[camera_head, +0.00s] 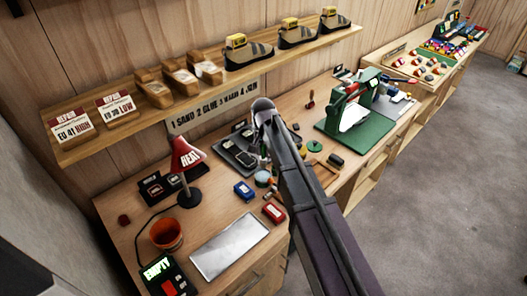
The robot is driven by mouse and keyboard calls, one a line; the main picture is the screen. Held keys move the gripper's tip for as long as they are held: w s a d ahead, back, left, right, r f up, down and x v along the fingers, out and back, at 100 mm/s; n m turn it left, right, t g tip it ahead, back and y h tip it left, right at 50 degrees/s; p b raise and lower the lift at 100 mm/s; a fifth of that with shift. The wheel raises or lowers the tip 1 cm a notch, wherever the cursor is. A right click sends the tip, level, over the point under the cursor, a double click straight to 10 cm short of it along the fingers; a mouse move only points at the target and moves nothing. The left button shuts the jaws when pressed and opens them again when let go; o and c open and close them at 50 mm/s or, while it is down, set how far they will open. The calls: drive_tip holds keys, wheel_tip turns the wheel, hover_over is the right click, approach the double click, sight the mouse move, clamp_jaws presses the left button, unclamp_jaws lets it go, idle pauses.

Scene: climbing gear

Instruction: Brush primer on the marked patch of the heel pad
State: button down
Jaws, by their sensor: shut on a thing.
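My arm reaches from the lower right over the bench, and its end with my gripper (264,148) is above the middle of the bench. The jaws are small and dark and mostly hidden by the arm. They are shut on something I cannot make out. A dark tray (228,154) with dark pad-like pieces lies left of the gripper. I cannot tell which piece is the heel pad, and no marked patch can be made out. Small jars and tins (262,178) stand close below the gripper, partly behind the arm. No primer label is readable.
A red HEAT lamp (187,158), an orange cup (167,234), a box reading EMPTY (163,277) and a bare metal plate (229,246) are at left. Blue (244,190) and red (273,213) boxes lie nearer. A green machine (355,110) stands right. A shoe shelf (210,84) overhangs the back.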

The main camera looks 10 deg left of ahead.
sight(263, 158)
drive_tip(key=shift+f+b, duration=2.35)
drive_tip(key=shift+f, duration=0.25)
drive_tip(key=shift+s+f+b, duration=0.1)
drive_tip(key=shift+f+b, duration=0.4)
drive_tip(key=shift+b, duration=0.1)
idle(1.0)
drive_tip(key=shift+r, duration=0.1)
drive_tip(key=shift+r+p, duration=3.4)
drive_tip(key=shift+p, duration=0.2)
drive_tip(key=shift+f+b, duration=1.8)
drive_tip(key=shift+b, duration=0.05)
drive_tip(key=shift+a, duration=0.1)
